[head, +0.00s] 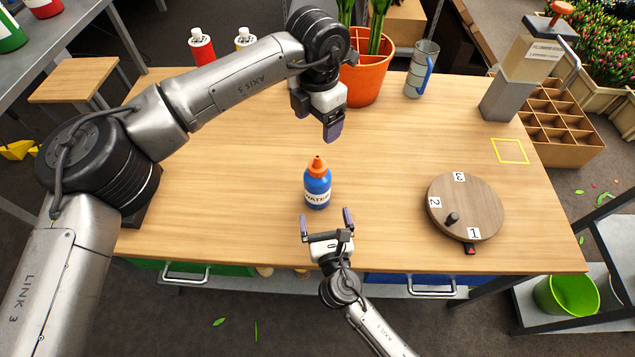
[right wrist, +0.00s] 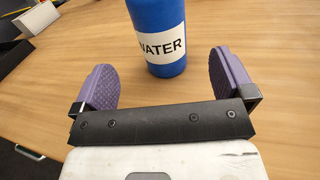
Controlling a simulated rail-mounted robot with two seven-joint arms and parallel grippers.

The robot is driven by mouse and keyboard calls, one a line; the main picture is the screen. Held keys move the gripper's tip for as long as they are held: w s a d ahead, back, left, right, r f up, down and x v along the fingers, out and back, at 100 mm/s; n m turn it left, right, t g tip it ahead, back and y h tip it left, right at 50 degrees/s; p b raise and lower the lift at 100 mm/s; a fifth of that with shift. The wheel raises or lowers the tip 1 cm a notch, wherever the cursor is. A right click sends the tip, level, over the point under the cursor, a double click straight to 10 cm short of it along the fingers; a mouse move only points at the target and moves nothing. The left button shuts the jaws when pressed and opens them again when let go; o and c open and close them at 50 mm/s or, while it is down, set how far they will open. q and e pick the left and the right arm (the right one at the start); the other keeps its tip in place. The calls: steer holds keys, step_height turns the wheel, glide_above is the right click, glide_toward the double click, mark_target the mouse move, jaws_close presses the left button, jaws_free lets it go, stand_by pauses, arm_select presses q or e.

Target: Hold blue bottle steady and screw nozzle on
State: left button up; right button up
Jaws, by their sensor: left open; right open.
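A blue bottle (head: 317,191) with a white WATER label stands upright near the middle of the table. An orange nozzle (head: 317,167) sits on its top; I cannot tell how tightly. My right gripper (head: 327,224) is open, just in front of the bottle and apart from it. In the right wrist view the blue bottle (right wrist: 157,30) stands ahead between the open purple fingers (right wrist: 165,80), with its top out of frame. My left gripper (head: 333,128) points down, empty, above the table behind the bottle. Its fingers overlap in the head view.
A round wooden turntable (head: 480,198) with numbered labels stands at the right. The table around the blue bottle is clear.

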steer(key=shift+s+d, duration=0.2)
steer(key=shift+s, duration=0.9)
steer(key=shift+s+d, duration=0.2)
steer(key=shift+s, duration=0.85)
